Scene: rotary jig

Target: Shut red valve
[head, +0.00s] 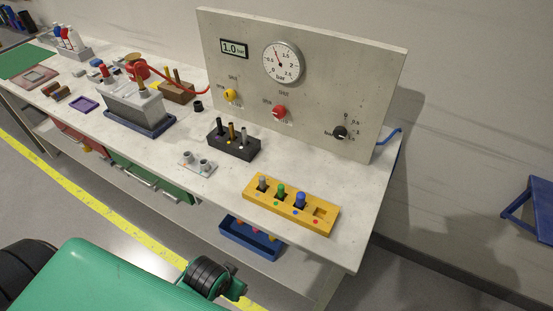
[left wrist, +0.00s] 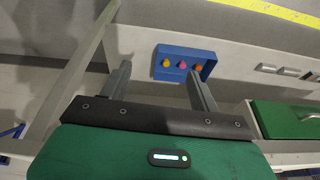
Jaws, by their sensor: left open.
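The red valve (head: 279,112) is a small red knob low in the middle of the upright grey panel (head: 330,75) in the head view. Small labels sit to its left and above it. Its exact pointer direction is too small to tell. The gauge (head: 282,63) and the display (head: 234,48), reading 1.0 bar, are above it. My left gripper (left wrist: 159,72) shows in the left wrist view with its two fingers apart and nothing between them. It is well away from the red valve, which that view does not show. My right gripper is not in view.
A yellow knob (head: 230,95) and a black knob (head: 340,132) flank the red valve. A yellow block with pegs (head: 325,226) and a black peg block (head: 249,153) stand on the bench before the panel. A blue bin (head: 238,240) sits below; it also shows in the left wrist view (left wrist: 166,50).

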